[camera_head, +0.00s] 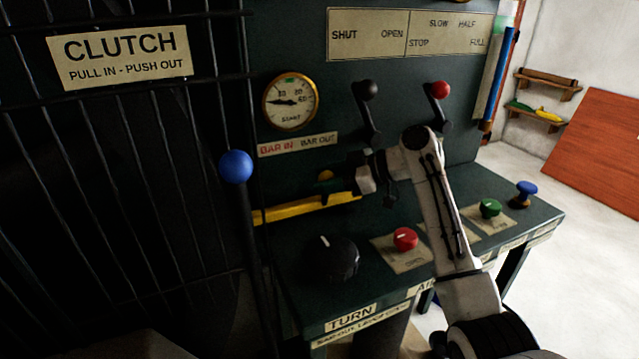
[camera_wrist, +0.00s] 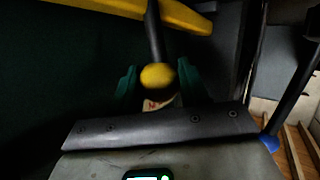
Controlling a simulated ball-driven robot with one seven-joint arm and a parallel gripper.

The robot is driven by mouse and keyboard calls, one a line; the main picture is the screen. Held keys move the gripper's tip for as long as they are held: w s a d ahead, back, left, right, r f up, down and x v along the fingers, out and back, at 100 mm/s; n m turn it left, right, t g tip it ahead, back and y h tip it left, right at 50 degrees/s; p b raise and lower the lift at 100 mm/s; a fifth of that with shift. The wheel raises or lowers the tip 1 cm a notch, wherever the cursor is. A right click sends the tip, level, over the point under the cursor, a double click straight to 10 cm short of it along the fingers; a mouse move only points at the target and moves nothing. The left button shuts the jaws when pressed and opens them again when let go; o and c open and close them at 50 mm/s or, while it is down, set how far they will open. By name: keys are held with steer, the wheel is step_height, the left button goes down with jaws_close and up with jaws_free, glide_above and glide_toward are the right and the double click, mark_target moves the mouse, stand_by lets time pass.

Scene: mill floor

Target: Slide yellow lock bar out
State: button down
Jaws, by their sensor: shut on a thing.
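The yellow lock bar (camera_head: 295,209) lies level along the dark green panel in the head view, below the BAR IN / BAR OUT label (camera_head: 297,145). Its left end reaches toward the black grille. The bar also crosses the top of the wrist view (camera_wrist: 180,14). A dark stem with a yellow ball knob (camera_wrist: 157,76) stands out from it. My gripper (camera_head: 332,181) is at this knob, which partly shows in the head view. In the wrist view the green fingertips (camera_wrist: 157,82) are on both sides of the knob, shut on it. My gripper hides part of the bar's right side.
A blue-knobbed lever (camera_head: 236,167) stands left of the bar. A black dial (camera_head: 330,258) and a red knob (camera_head: 405,239) sit on the ledge below. Black-knobbed (camera_head: 367,90) and red-knobbed (camera_head: 440,90) levers are above my arm. Open floor lies at right.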

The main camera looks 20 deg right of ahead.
steer(key=shift+d+r, duration=0.1)
steer(key=shift+d, duration=0.1)
steer(key=c, duration=0.8)
jaws_free()
steer(key=shift+d, duration=0.15)
steer(key=shift+o, duration=0.9)
steer(key=v, duration=1)
steer(key=shift+s+d+r+p, duration=0.15)
steer(key=shift+s+d+p, duration=0.05)
steer(key=shift+s+p, duration=0.1)
steer(key=shift+r, duration=0.1)
